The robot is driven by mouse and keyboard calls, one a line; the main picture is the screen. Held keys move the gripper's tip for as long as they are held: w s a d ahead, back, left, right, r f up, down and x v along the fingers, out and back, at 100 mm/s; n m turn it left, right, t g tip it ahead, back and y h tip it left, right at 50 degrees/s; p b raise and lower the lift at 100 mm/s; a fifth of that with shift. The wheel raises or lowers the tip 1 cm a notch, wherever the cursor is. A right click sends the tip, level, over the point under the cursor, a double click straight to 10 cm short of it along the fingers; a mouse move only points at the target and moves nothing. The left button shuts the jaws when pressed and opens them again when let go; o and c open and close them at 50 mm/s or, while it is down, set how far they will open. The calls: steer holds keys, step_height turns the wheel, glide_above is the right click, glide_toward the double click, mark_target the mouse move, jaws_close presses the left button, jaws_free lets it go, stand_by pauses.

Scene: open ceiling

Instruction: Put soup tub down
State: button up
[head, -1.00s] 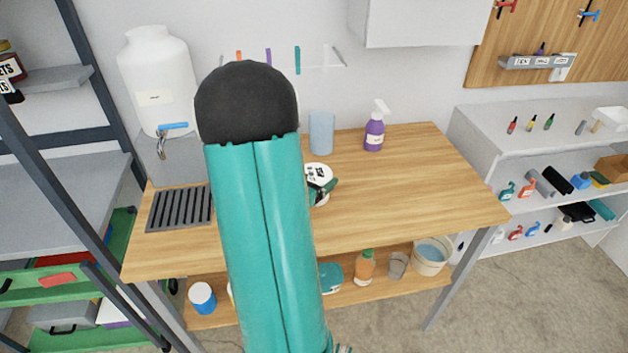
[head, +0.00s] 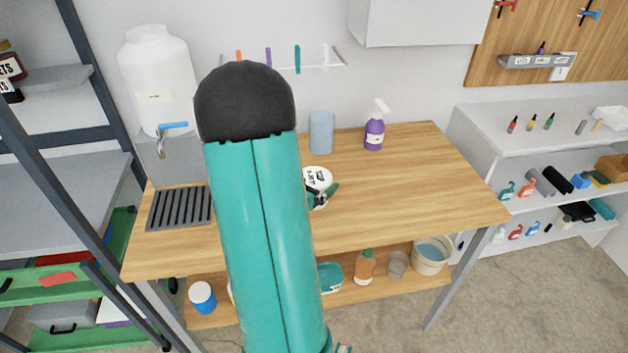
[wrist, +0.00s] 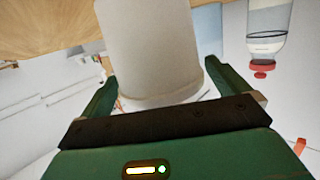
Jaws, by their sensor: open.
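The soup tub (head: 318,177) is white with a printed round lid. It appears to stand upright on the wooden worktop (head: 410,185), right beside my arm in the head view, which hides part of it. In the wrist view the pale tub (wrist: 150,45) fills the space between the two green fingers. My gripper (head: 323,195) is at the near side of the tub, with its fingers open around it. It also shows in the wrist view (wrist: 155,72). I cannot tell whether either finger touches the tub.
A blue cup (head: 321,132) and a purple spray bottle (head: 374,130) stand behind the tub. A dark slatted rack (head: 180,208) and a white water tank (head: 155,80) are at the left. The worktop's right side is clear. A shelf below holds several containers.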

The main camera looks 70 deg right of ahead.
steer(key=v, duration=1.1)
steer(key=shift+w+a, duration=0.1)
